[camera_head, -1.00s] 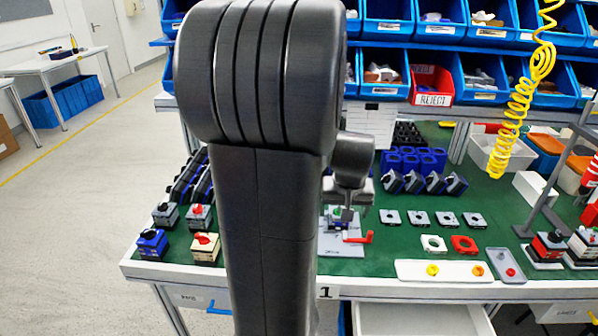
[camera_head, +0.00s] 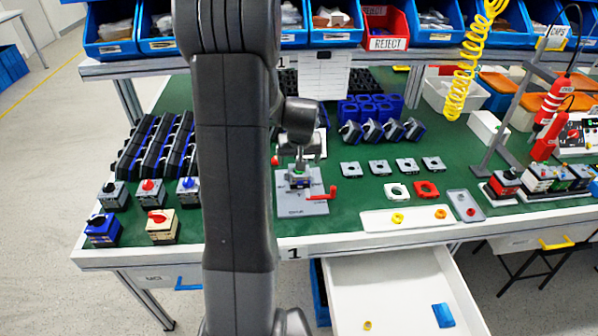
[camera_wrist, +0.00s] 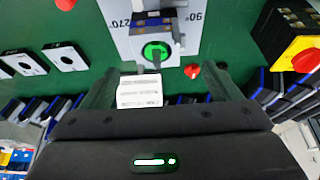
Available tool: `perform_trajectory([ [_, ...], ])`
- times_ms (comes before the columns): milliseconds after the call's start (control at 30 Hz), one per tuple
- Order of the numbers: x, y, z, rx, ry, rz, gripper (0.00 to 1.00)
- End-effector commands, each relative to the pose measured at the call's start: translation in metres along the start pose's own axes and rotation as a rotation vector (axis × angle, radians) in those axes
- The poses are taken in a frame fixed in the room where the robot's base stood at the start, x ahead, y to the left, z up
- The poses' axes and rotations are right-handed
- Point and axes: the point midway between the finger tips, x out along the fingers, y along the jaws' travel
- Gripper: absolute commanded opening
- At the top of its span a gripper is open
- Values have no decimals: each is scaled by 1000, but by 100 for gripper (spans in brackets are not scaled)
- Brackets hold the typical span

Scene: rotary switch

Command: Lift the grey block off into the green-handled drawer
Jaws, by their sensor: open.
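The grey block (camera_head: 300,178) sits in the fixture on the grey plate (camera_head: 302,206), partly hidden by my gripper. In the wrist view a green disc with a dark knob shows on it (camera_wrist: 156,51). My gripper (camera_head: 298,158) is above it. In the wrist view my fingers stand wide apart (camera_wrist: 163,76), with nothing visibly held. An open white drawer (camera_head: 385,275) extends below the table's front edge. It holds a blue block (camera_head: 443,315) and a small yellow ring (camera_head: 367,325). Its handle is out of view, so I cannot tell its colour.
A red lever (camera_head: 322,194) sticks out at the plate's right. Several switches stand left of my arm, including a red-topped beige one (camera_head: 162,226). A white tray (camera_head: 420,219) lies along the front edge. A blue handle (camera_head: 188,284) and a yellow handle (camera_head: 556,243) mark other drawers.

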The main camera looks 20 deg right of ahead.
Motion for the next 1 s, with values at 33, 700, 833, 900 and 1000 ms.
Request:
perform_trajectory([
  [33, 2, 0, 0, 0, -1, 0, 84],
  [700, 53, 4, 5, 0, 0, 0, 84],
  [833, 53, 4, 5, 0, 0, 0, 82],
  [900, 53, 4, 5, 0, 0, 0, 68],
  [1000, 53, 4, 5, 0, 0, 0, 48],
])
